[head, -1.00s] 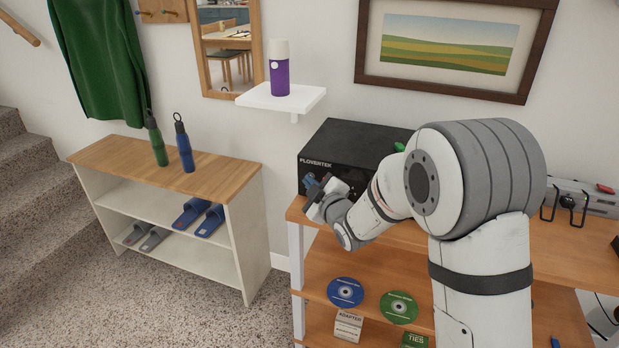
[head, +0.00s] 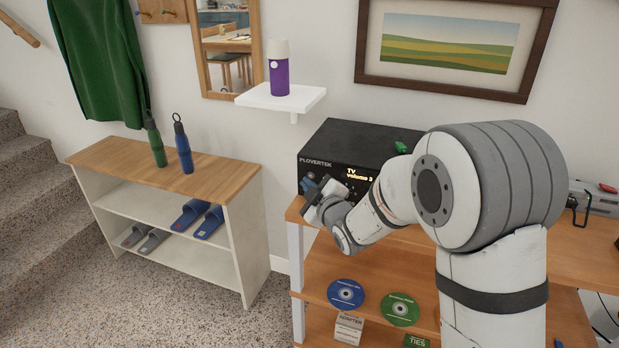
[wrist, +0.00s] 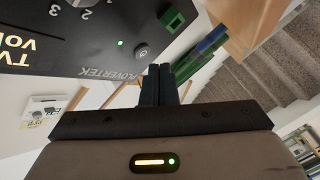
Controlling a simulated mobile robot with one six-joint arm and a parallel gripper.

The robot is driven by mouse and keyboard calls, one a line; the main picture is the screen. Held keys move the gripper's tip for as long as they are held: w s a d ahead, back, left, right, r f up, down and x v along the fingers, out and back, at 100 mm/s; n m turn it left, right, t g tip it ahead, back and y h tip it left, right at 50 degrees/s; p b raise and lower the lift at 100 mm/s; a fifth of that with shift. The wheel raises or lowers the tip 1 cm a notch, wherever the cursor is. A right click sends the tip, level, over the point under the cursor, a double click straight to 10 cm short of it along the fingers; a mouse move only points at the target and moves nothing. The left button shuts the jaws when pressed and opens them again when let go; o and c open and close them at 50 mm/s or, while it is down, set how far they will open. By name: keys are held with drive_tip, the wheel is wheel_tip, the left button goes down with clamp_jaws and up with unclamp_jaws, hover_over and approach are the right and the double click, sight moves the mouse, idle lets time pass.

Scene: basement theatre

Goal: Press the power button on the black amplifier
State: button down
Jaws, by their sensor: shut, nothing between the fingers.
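The black amplifier (head: 345,140), labelled PLOVERTEK, stands on the wooden shelf unit; its display reads "TV Volume 3". The wrist view shows its front panel (wrist: 75,55) upside down. A round grey power button (wrist: 141,52) sits there beside a lit green light (wrist: 120,43). My gripper (head: 308,187) is shut and empty in front of the amplifier's left front. In the wrist view its fingertips (wrist: 160,70) appear just beside the button, with a small gap in the picture. In the head view my gripper hides the button.
A green item (head: 402,147) lies on the amplifier. A wall shelf (head: 282,98) with a purple bottle (head: 279,75) hangs behind, left. Discs (head: 346,293) rest on the lower shelf. A low cabinet (head: 115,155) with two bottles stands left, with open floor in front.

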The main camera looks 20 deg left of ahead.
drive_tip(key=shift+s+a+b, duration=0.2)
drive_tip(key=shift+s+b, duration=1.1)
drive_tip(key=shift+s, duration=1.6)
drive_tip(key=shift+s, duration=0.1)
drive_tip(key=shift+s+a+b, duration=0.15)
drive_tip(key=shift+s+b, duration=0.5)
drive_tip(key=shift+s, duration=0.45)
